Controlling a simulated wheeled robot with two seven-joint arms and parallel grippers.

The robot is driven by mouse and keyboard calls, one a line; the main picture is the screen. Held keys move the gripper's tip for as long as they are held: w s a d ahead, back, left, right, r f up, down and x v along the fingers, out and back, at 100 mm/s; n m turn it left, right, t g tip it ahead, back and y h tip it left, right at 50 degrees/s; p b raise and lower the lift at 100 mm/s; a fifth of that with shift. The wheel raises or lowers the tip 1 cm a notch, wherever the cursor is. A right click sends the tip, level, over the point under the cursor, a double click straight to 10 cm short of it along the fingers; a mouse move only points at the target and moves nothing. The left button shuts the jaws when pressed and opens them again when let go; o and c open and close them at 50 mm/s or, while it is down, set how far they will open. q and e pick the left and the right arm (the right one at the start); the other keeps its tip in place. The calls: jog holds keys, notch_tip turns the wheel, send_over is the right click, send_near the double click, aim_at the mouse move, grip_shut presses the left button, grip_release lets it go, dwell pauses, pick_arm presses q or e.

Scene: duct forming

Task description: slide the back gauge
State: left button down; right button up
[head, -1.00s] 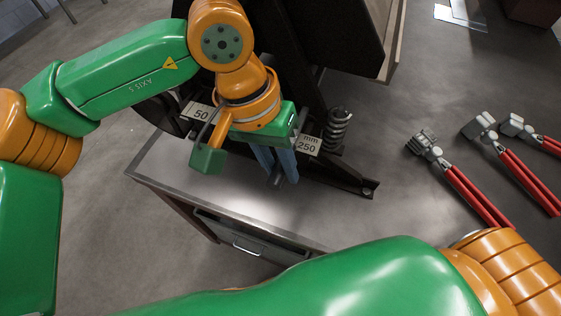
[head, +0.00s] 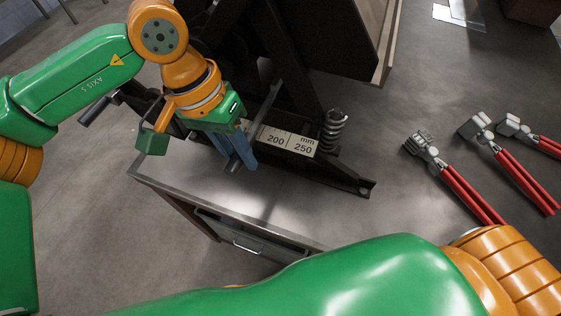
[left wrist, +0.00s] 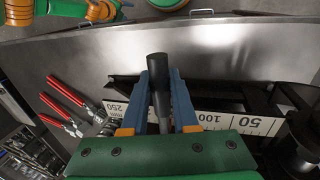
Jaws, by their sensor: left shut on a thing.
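The back gauge (head: 267,106) shows as a dark bar crossing the white millimetre scale (head: 288,140) on the black machine. My left gripper (head: 238,155) has its blue fingers shut on the gauge's dark handle. In the left wrist view the black handle (left wrist: 158,75) stands between the two blue fingers (left wrist: 162,100). The 200 and 250 marks show right of the gripper in the head view. My gripper and arm hide the lower marks there, but 50 and 100 show in the left wrist view. My right gripper is out of view.
A coil spring (head: 333,130) stands at the scale's right end. Several red-handled tools (head: 468,190) lie on the grey bench (head: 400,215) to the right. A drawer (head: 243,238) is below the bench's front edge. My right arm crosses the bottom of the head view.

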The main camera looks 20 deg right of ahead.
pick_arm(q)
jog(key=w+a, duration=0.5)
jog(key=a, duration=0.1)
jog(key=shift+a, duration=0.4)
jog(key=c, duration=1.1)
grip_release()
jog(key=o, duration=0.6)
jog(key=shift+w+d+f, duration=0.1)
jog(key=shift+d, duration=0.05)
jog(key=p+v, duration=0.7)
jog(key=v, duration=0.2)
jog(key=shift+p, duration=0.3)
